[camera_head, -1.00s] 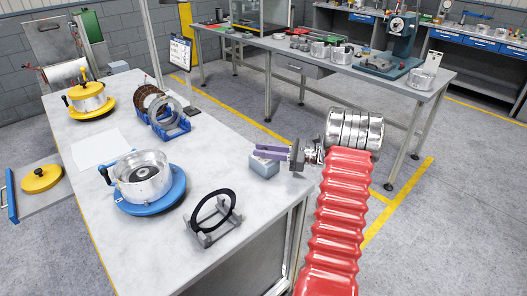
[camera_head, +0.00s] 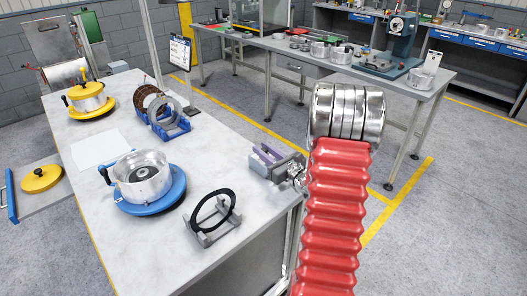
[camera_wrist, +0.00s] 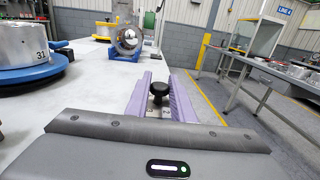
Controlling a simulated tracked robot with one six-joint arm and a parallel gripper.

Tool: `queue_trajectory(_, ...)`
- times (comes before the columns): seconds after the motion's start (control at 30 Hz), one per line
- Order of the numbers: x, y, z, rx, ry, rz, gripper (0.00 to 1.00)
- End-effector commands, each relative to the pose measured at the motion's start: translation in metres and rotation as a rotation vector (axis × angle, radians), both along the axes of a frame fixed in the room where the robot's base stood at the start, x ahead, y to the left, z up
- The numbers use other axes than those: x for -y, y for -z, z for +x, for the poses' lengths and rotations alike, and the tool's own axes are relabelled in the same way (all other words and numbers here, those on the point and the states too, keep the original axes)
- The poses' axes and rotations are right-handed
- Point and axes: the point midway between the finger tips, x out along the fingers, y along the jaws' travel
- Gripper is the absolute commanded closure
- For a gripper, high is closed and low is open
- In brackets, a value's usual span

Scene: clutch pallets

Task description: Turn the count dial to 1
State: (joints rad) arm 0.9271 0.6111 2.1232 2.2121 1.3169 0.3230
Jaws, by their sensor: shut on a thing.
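The count dial (camera_wrist: 158,90) is a black knob with a lobed top on a short stem. In the wrist view it stands between the purple fingers of my gripper (camera_wrist: 159,98). My gripper is shut on it. In the head view my gripper (camera_head: 265,154) is at the table's right edge, where it hides the dial and most of its grey box. The number that the dial points to cannot be read.
On the grey table (camera_head: 95,205), a black ring on a grey stand (camera_head: 212,219) is nearby. A silver drum on a blue turntable (camera_head: 150,205), a blue rack of discs (camera_head: 168,133) and a yellow-based drum (camera_head: 88,103) stand further left. A workbench (camera_head: 290,50) stands behind.

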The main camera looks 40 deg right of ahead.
Motion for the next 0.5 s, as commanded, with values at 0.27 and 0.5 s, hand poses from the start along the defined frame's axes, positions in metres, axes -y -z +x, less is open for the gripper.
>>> queue_trajectory(0.27,-0.0009,-0.0005,0.0002,0.001,0.127,0.0,1.0)
queue_trajectory(0.5,-0.0001,-0.0003,0.0002,0.001,0.183,0.0,1.0)
